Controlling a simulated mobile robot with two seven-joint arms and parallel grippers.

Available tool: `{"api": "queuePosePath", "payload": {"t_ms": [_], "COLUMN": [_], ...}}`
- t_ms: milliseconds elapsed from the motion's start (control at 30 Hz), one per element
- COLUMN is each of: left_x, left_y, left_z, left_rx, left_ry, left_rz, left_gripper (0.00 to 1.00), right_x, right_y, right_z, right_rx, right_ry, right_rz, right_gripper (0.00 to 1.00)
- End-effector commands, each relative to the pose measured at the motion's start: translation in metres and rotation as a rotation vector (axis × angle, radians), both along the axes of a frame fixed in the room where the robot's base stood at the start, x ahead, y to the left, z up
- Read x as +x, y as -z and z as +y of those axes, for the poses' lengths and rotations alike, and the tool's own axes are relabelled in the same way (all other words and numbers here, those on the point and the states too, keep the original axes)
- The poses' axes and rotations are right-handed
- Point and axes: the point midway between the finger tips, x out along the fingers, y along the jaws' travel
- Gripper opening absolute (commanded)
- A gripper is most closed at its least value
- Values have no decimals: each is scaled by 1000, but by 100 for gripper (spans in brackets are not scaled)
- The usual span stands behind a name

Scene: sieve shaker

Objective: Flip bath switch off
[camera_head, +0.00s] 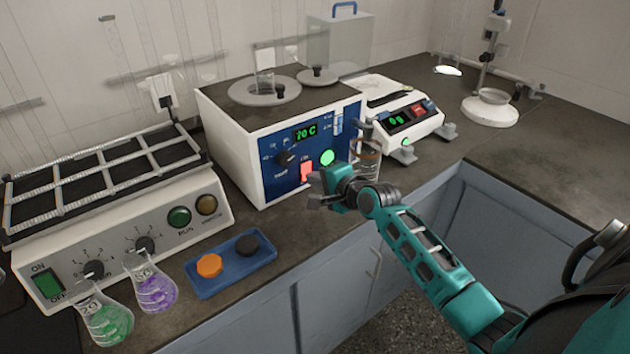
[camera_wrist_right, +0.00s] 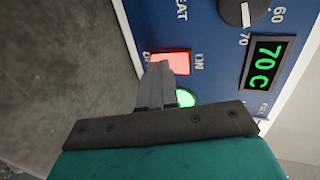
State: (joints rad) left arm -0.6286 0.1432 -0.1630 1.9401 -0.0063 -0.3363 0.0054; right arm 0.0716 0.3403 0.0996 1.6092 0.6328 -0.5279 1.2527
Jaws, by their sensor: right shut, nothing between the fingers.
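The water bath (camera_head: 230,130) is a white box with a blue front panel, standing in the middle of the counter. Its red switch (camera_head: 306,171) is lit, and a round green light (camera_head: 327,157) glows to the right of it. The display (camera_head: 306,132) reads 70 C. My right gripper (camera_head: 318,190) is shut and empty, close in front of the panel by the switch. In the right wrist view the fingertips (camera_wrist_right: 160,72) overlap the lower edge of the red switch (camera_wrist_right: 172,63); I cannot tell whether they touch it. My left gripper is not in view.
A shaker (camera_head: 110,215) with a wire rack stands at left. Flasks with green (camera_head: 108,322) and purple liquid (camera_head: 155,290) and a blue tray (camera_head: 232,265) with two caps sit near the front edge. A beaker (camera_head: 365,155) stands right behind my gripper; a scale (camera_head: 410,125) is further right.

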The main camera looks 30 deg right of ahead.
Motion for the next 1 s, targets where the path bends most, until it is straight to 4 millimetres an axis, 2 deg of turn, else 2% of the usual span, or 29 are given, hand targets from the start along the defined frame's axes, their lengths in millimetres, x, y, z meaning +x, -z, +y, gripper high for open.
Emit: {"api": "queuePosePath", "payload": {"t_ms": [133, 500, 667, 733, 1000], "left_x": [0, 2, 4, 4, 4], "left_y": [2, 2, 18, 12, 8], "left_z": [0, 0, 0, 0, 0], "left_rx": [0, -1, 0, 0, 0], "left_ry": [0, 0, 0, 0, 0], "left_rz": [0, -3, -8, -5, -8], "left_gripper": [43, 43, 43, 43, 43], "right_x": [7, 7, 11, 11, 11], "right_y": [2, 4, 12, 5, 3], "right_z": [0, 0, 1, 1, 1], "right_rx": [-1, 0, 5, 4, 5], "right_ry": [1, 0, -2, -2, -2], "right_rz": [-1, -2, -50, -51, -50], "right_gripper": [0, 0, 0, 0, 0]}}
